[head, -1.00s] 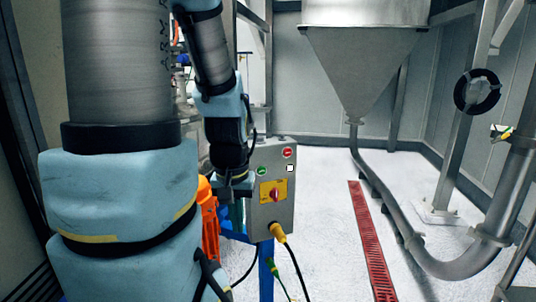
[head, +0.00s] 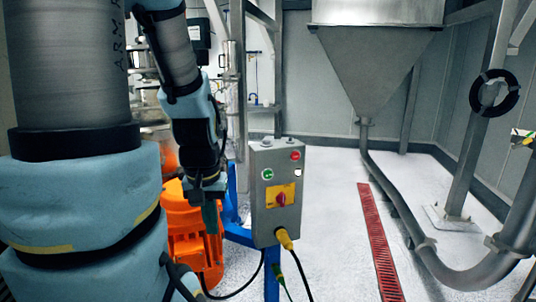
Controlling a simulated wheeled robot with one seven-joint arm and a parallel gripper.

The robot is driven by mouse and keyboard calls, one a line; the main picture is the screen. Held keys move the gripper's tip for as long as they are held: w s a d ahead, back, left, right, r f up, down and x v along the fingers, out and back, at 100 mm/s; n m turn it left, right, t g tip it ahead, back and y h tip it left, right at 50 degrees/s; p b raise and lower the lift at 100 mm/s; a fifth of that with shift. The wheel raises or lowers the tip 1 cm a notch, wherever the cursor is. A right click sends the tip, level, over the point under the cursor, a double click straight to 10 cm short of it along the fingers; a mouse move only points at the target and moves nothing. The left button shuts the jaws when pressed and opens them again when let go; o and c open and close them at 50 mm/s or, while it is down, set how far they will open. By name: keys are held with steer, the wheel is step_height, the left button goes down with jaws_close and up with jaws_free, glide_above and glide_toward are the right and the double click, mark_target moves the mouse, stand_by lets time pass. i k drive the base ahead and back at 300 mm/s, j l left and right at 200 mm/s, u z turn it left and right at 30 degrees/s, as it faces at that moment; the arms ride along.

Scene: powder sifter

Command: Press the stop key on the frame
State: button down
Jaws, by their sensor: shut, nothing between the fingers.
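A grey control box (head: 276,222) stands on the blue frame (head: 271,277). On its front face are a red key (head: 295,156) at the upper right, a green key (head: 267,175) at the left, a white key or lamp (head: 298,173) below the red one, and a red rotary switch on a yellow plate (head: 272,196). My gripper (head: 211,228) points down to the left of the box, apart from it in the picture. Its fingers look dark green and are shut with nothing between them. All the keys are unobstructed.
An orange motor (head: 187,222) stands behind and below my gripper. A yellow plug (head: 284,238) with black cables hangs under the box. To the right are a steel hopper (head: 378,70), a curved pipe (head: 415,228) and a red floor grate (head: 379,240). The pale floor between is clear.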

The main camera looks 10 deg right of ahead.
mark_target(295, 155)
steer(key=u, duration=1.75)
steer(key=k+l, duration=0.2)
steer(key=k, duration=0.25)
steer(key=k+l+u, duration=0.1)
steer(key=k+l, duration=0.15)
steer(key=k, duration=0.2)
steer(key=k+l, duration=0.15)
steer(key=k, duration=0.3)
